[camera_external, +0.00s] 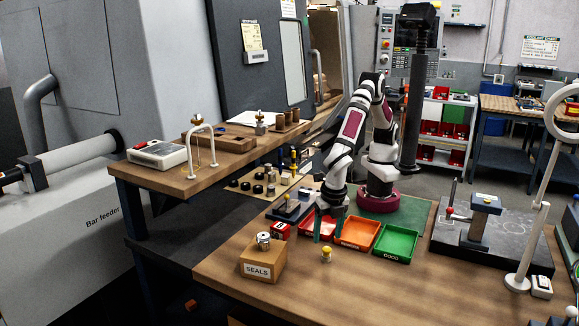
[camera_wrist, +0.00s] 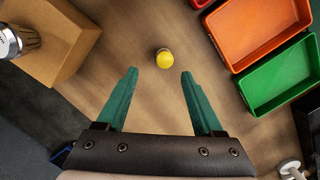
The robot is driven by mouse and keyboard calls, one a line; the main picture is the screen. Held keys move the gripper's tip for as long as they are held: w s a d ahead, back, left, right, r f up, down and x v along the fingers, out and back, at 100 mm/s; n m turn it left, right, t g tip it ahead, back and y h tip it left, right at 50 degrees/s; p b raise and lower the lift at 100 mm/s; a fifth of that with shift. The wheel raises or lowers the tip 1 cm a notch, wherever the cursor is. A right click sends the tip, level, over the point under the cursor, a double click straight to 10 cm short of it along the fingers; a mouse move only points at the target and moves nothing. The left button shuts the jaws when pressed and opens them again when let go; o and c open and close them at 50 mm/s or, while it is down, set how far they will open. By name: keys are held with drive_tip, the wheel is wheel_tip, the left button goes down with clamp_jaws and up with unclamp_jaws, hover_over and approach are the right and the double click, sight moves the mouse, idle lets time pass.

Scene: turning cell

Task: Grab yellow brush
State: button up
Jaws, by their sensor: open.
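A small upright piece with a round yellow top (camera_external: 326,253) stands on the wooden bench, in front of the trays. It is the likeliest yellow brush, though no bristles show. In the wrist view its yellow top (camera_wrist: 164,57) lies just beyond the fingertips, between their lines. My gripper (camera_external: 328,230) points down above the bench, behind the yellow-topped piece in the external view. In the wrist view its two teal fingers (camera_wrist: 160,72) are apart with nothing between them.
A cardboard SEALS box (camera_external: 262,264) with a metal part on top stands left of the yellow piece. Red (camera_external: 318,227), orange (camera_external: 357,233) and green (camera_external: 396,243) trays stand behind it. A dark plate with a stand (camera_external: 452,236) is at right. The front bench is clear.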

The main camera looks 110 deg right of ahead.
sight(327, 248)
drive_tip(key=f, duration=0.2)
drive_tip(key=d+f, duration=0.1)
drive_tip(key=f, duration=0.4)
drive_tip(key=shift+s+d+f, duration=0.15)
drive_tip(key=shift+s+d, duration=0.1)
drive_tip(key=shift+s, duration=0.15)
clamp_jaws()
